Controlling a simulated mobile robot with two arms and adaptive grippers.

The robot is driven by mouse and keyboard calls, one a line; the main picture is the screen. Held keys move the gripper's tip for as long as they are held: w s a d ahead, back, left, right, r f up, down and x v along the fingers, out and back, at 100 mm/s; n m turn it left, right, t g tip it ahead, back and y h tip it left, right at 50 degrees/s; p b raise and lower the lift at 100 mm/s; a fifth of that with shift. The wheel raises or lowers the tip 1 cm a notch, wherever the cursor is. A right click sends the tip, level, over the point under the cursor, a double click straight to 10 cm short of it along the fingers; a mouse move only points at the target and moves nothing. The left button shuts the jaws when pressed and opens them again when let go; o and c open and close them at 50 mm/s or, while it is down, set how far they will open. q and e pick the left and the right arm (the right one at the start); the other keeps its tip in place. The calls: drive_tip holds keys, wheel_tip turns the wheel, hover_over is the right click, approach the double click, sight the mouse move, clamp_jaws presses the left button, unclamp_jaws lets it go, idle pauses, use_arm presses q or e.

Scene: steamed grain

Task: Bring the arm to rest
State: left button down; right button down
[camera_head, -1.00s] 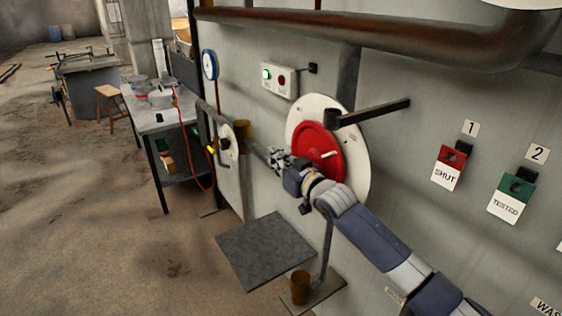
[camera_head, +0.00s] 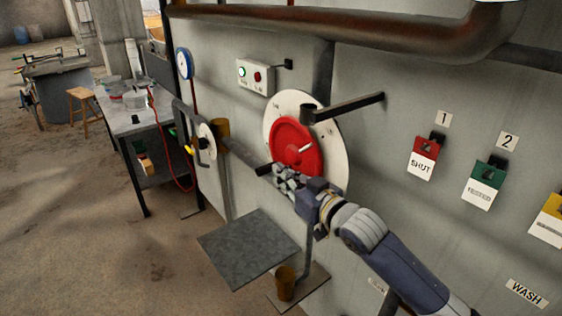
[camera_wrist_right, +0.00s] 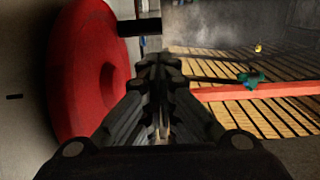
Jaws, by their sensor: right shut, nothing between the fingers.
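My right gripper (camera_head: 283,180) is in front of the lower part of a red disc (camera_head: 292,143) on a round white plate (camera_head: 333,148) on the grey wall. Its fingers are together and hold nothing. In the right wrist view my right gripper (camera_wrist_right: 158,75) points forward, with the red disc (camera_wrist_right: 82,70) close on its left. I cannot tell from these frames whether they touch. My left gripper is not in view.
A dark lever (camera_head: 345,107) sticks out above the red disc. A button box (camera_head: 256,77) and tags (camera_head: 423,158) are on the wall. A table (camera_head: 140,120) stands left. Open floor (camera_head: 70,220) is at the left.

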drive_tip(key=s+d+f+m+g+h, duration=0.2)
drive_tip(key=s+d+f+h, duration=0.1)
drive_tip(key=s+f, duration=0.6)
drive_tip(key=s+d+f+m+g+h, duration=0.1)
drive_tip(key=s+d+f+g+h, duration=0.15)
drive_tip(key=s+f, duration=0.6)
drive_tip(key=s+d+f+m+g+h, duration=0.1)
drive_tip(key=s+d+f+g+h, duration=0.1)
drive_tip(key=s+d+f, duration=0.35)
drive_tip(key=s+d+f+m+g+h, duration=0.1)
drive_tip(key=s+d+f+g, duration=0.15)
drive_tip(key=s, duration=0.65)
drive_tip(key=s+d+f+g+h, duration=0.2)
drive_tip(key=s+d+f, duration=0.25)
drive_tip(key=s, duration=0.35)
wheel_tip(320, 180, down, 29)
drive_tip(key=g+b, duration=0.1)
drive_tip(key=b, duration=0.3)
drive_tip(key=s+d+f+g+b, duration=0.1)
drive_tip(key=s+d+f+b, duration=0.2)
drive_tip(key=s+f, duration=1.4)
wheel_tip(320, 180, down, 4)
drive_tip(key=shift+s+r+b, duration=0.1)
drive_tip(key=shift+s+b, duration=0.25)
drive_tip(key=shift+b, duration=0.25)
